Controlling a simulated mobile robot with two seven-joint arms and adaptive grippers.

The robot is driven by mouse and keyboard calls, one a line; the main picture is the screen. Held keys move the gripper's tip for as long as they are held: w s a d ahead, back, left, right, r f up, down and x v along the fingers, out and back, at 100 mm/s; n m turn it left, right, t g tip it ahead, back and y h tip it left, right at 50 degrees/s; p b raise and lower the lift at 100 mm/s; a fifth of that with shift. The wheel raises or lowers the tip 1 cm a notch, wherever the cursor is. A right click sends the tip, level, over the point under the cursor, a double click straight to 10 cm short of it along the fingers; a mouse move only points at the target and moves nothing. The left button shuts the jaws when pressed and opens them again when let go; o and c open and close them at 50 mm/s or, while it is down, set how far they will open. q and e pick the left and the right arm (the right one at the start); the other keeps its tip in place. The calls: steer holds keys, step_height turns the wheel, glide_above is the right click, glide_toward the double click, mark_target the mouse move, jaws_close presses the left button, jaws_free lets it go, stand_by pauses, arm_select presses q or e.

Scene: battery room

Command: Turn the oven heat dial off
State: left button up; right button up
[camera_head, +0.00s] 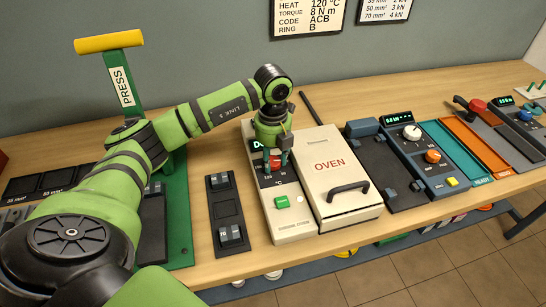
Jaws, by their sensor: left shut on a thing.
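The oven (335,195) is a cream box on the bench, with a dark handle on its lid. Its control panel (292,226) is on its left side, with a green button (282,202) and a small white spot beside it. The red heat dial (275,164) is at the upper part of the panel, mostly covered by my left gripper (276,165). My left gripper points down and is shut on the dial. The panel's display is partly hidden behind the gripper, so its reading cannot be told. My right gripper is out of view.
A green press (125,85) with a yellow handle stands at left, behind my left arm. A dark fixture (225,210) lies left of the oven. Right of it are a dark station (425,160) with dials, and teal and orange trays. Wall signs hang above.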

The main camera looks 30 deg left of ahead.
mark_target(273, 161)
arm_select(q)
steer(key=n, duration=0.5)
steer(key=shift+s+f+n, duration=0.1)
steer(key=shift+f+n, duration=0.05)
steer(key=shift+n, duration=0.25)
stand_by(0.3)
steer(key=o, duration=1.1)
steer(key=shift+o, duration=0.2)
steer(key=shift+r, duration=0.2)
step_height(273, 161, up, 12)
steer(key=shift+f, duration=0.1)
